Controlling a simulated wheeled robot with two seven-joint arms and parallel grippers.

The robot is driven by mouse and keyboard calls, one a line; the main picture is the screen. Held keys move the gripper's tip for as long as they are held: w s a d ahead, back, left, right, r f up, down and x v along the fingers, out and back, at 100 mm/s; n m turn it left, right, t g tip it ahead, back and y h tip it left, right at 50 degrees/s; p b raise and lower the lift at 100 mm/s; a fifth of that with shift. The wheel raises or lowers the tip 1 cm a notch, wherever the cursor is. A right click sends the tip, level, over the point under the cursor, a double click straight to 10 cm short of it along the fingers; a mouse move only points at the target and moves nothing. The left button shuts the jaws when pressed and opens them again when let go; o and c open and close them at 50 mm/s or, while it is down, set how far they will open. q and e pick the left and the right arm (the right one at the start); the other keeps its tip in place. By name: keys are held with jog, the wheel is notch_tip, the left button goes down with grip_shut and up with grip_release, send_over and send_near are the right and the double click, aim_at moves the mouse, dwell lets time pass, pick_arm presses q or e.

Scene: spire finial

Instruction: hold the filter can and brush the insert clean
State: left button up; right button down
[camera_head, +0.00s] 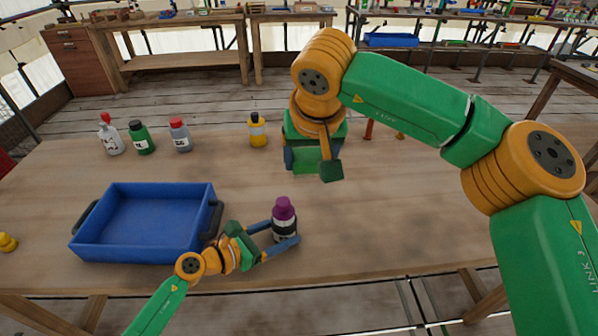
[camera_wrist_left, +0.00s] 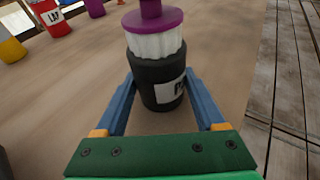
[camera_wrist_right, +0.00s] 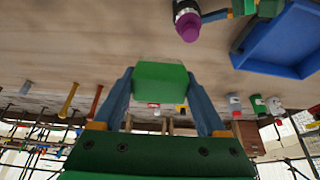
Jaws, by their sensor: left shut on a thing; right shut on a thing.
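The filter can (camera_head: 285,230) is dark with a white label and stands upright near the table's front edge. In the left wrist view, the can (camera_wrist_left: 158,88) has a white pleated insert (camera_wrist_left: 157,43) in its top, with a purple cap (camera_wrist_left: 152,18) above. My left gripper (camera_head: 283,236) is shut around the can, a blue finger on each side. My right gripper (camera_head: 315,152) is shut on a green block (camera_wrist_right: 160,82), farther back and above the table. Whether the block is a brush, and any bristles, I cannot tell. The block is apart from the can.
A blue tray (camera_head: 146,251) with dark handles lies left of the can. Several bottles stand behind it, including a green one (camera_head: 140,138) and a yellow one (camera_head: 257,131). Orange-red handled items (camera_head: 369,130) stand behind my right gripper. The table right of the can is clear.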

pick_arm(q)
jog(key=o, duration=1)
jog(key=shift+c, duration=0.2)
jog(key=v, duration=1.2)
jog(key=shift+s, duration=0.1)
